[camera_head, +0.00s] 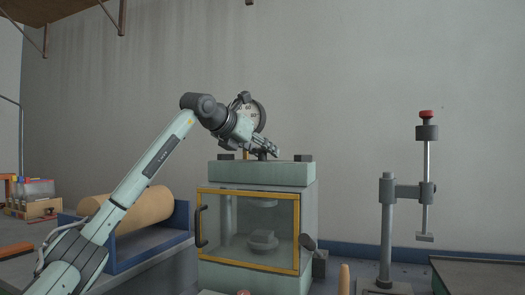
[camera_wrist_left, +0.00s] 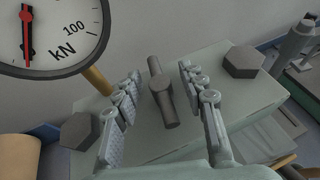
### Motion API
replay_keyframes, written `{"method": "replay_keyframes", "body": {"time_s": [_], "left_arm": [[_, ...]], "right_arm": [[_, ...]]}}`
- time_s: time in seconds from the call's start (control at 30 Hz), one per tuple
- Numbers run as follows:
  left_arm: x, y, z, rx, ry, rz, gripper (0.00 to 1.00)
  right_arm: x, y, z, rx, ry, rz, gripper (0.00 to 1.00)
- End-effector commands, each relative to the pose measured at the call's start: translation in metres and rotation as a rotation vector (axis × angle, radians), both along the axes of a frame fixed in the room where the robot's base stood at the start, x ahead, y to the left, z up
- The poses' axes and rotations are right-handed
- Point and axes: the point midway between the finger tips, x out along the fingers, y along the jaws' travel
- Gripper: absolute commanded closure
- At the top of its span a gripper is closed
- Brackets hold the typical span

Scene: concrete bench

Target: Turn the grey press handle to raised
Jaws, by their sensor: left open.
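The press (camera_head: 262,174) is a pale green machine with a yellow-framed clear door (camera_head: 248,230). On its top sits a grey bar handle (camera_wrist_left: 164,108) on a round hub, between two dark hex bolts. My left gripper (camera_head: 270,147) is just above the press top. In the left wrist view my left gripper (camera_wrist_left: 159,82) is open, one finger on each side of the handle, with gaps visible on both sides. In the head view my gripper largely hides the handle. My right gripper is not in view.
A round kN gauge (camera_wrist_left: 55,36) stands close behind my left gripper, its red needle upright. A dark knob (camera_head: 308,242) is on the press's right side. A stand with a red-topped rod (camera_head: 427,150) is to the right. A tan roll (camera_head: 130,210) lies in a blue cradle at left.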

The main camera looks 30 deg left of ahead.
Motion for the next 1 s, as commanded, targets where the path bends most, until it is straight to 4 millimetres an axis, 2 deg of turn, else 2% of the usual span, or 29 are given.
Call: {"method": "replay_keyframes", "body": {"time_s": [0.03,0.33,1.0], "left_arm": [[0.0,-0.0002,-0.0001,0.0,0.0,0.0,0.63],[-0.0003,-0.0003,0.0001,0.0,0.0,-0.001,1.0],[-0.0004,-0.0006,0.0002,0.0,0.0,0.013,1.0]], "right_arm": [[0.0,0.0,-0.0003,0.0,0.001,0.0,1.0],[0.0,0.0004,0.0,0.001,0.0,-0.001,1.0],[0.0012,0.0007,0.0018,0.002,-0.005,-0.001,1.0]]}}
